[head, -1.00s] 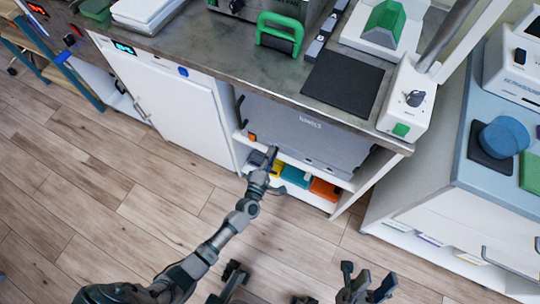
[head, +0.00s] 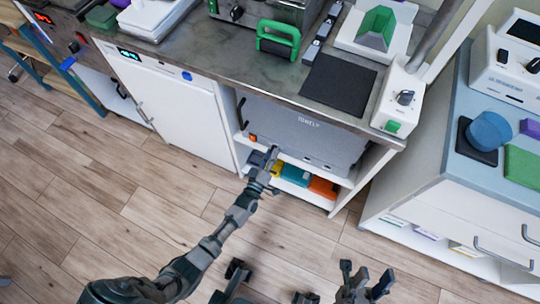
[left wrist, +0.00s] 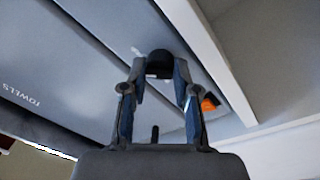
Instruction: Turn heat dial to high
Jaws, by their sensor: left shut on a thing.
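The grey towel warmer (head: 305,130), marked TOWELS, sits under the counter; its front also fills much of the left wrist view (left wrist: 60,70). A dark round dial (left wrist: 160,62) on that front is between the fingertips of my left gripper (left wrist: 159,72), which is shut on it. In the head view my left gripper (head: 272,155) is at the lower left of the warmer's front and hides the dial. The dial's setting cannot be read. My right gripper (head: 366,278) is open and empty over the floor, low in the head view.
An orange part (head: 252,138) is at the warmer's left edge. Coloured items, including an orange one (head: 323,188), lie on the shelf below. A white cabinet (head: 175,105) stands left, a drawer unit (head: 430,215) right. The wood floor (head: 90,200) is clear.

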